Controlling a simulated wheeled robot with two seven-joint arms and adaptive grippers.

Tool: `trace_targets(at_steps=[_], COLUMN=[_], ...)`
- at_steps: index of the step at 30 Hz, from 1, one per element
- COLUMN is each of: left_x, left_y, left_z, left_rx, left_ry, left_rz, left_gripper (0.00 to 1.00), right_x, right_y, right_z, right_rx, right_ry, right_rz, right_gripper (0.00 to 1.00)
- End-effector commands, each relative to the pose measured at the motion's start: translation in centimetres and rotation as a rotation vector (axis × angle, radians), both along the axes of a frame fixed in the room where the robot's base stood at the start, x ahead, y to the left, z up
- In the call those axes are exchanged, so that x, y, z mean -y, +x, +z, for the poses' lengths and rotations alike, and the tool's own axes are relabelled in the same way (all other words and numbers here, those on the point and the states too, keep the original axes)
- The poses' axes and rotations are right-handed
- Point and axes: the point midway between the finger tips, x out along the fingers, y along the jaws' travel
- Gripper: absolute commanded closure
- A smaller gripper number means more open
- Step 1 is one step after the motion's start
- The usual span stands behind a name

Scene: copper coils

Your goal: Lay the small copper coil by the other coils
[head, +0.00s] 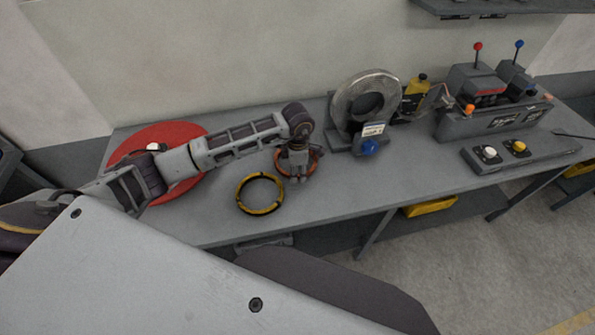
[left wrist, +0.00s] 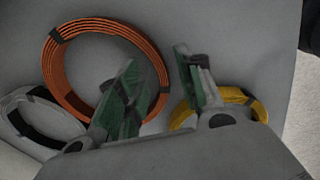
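The copper coil (head: 314,163) lies flat on the grey table, partly hidden behind my left gripper (head: 298,179). In the left wrist view the copper coil (left wrist: 60,75) shows as a large orange ring with dark ties. The left gripper (left wrist: 157,60) is open, and part of the coil's rim shows between its fingers; I cannot tell whether they touch it. A yellow-and-black coil (head: 260,210) lies flat nearer the table's front edge. It also shows in the left wrist view (left wrist: 238,97), beyond the right finger. My right gripper is not in view.
A red disc (head: 185,132) lies at the table's left, under my arm. A large grey spool (head: 341,105) stands right of the copper coil. Control boxes with levers (head: 480,85) and a button panel (head: 500,160) occupy the right end. The table's front middle (head: 350,195) is clear.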

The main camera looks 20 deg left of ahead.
Motion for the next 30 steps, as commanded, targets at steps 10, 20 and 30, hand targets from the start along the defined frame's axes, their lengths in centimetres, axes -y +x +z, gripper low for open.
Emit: trace_targets(at_steps=[10,20,30], left_x=[0.0,0.0,0.0], left_y=[0.0,0.0,-0.1], left_z=[4.0,8.5,11.3], left_rx=[0.004,0.004,0.0], left_ry=[0.001,0.001,0.001], left_rz=[-0.001,0.0,0.001], left_gripper=[0.64,0.64,0.64], right_x=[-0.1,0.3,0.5], right_y=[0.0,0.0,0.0], right_z=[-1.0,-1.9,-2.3], right_rx=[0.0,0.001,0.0], right_ry=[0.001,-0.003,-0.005], right_rz=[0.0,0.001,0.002], right_gripper=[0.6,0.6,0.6])
